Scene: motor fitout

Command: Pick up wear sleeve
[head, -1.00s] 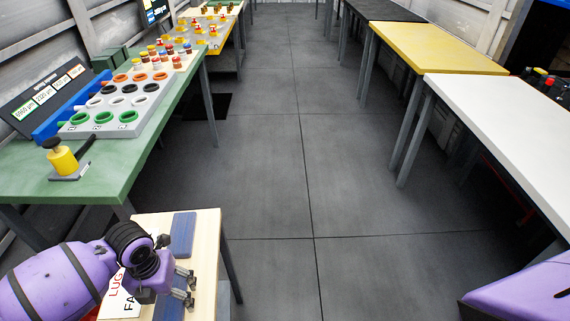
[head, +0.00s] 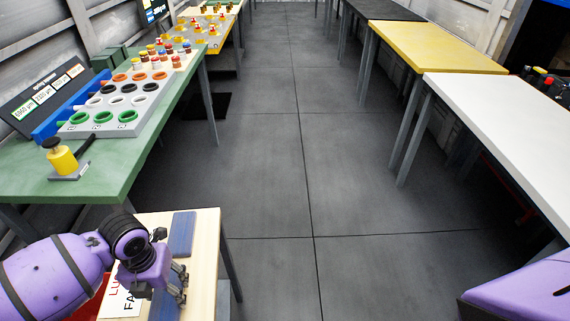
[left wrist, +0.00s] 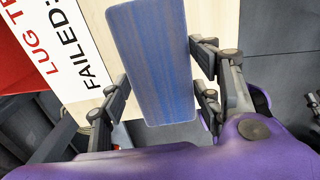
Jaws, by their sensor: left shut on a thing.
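My left gripper (head: 172,287) is at the lower left of the head view, over the pale wood stand. In the left wrist view its fingers (left wrist: 158,88) stand on both sides of a long blue bar (left wrist: 150,45) and are shut on it. No label marks anything as a wear sleeve. Rings in orange, black, white and green sit on a grey rack (head: 75,128) at the left. My right gripper is not in view.
The pale wood stand (head: 206,225) carries a white sign (head: 120,303) with red and black lettering beside my gripper. The green table (head: 120,165) holds a yellow pot (head: 62,160). White (head: 500,110) and yellow (head: 430,45) tables line the right. The middle floor is clear.

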